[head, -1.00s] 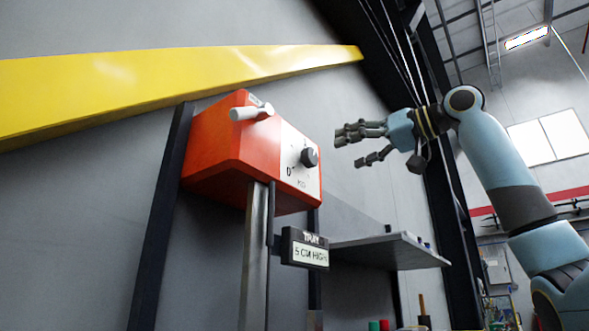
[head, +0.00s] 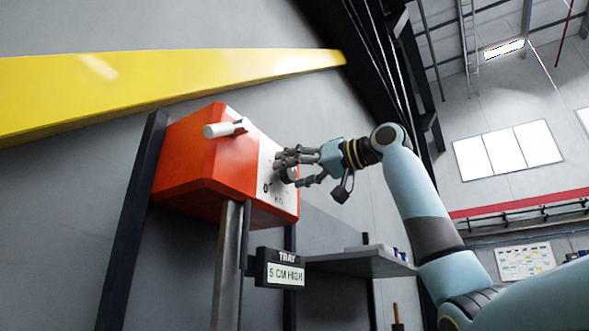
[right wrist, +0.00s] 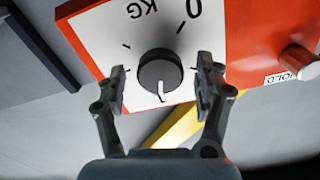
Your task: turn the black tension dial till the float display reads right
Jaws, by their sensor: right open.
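The black tension dial (right wrist: 160,70) sits on the white scale plate of the orange box (head: 205,165). In the right wrist view its white pointer mark points down the picture, and the 0 and KG print appear upside down. My right gripper (right wrist: 161,84) is open, with one finger on each side of the dial; small gaps seem to show between pads and dial. In the head view the fingers partly hide the dial (head: 288,175). The float display (head: 280,270), labelled TRAY, reads 5 CM HIGH. My left gripper is not in view.
A light-coloured lever (head: 225,128) sticks out from the orange box; in the wrist view a knob beside a HOLD label (right wrist: 298,60) shows. A grey shelf (head: 365,263) extends right of the display. A yellow beam (head: 150,85) runs along the wall above.

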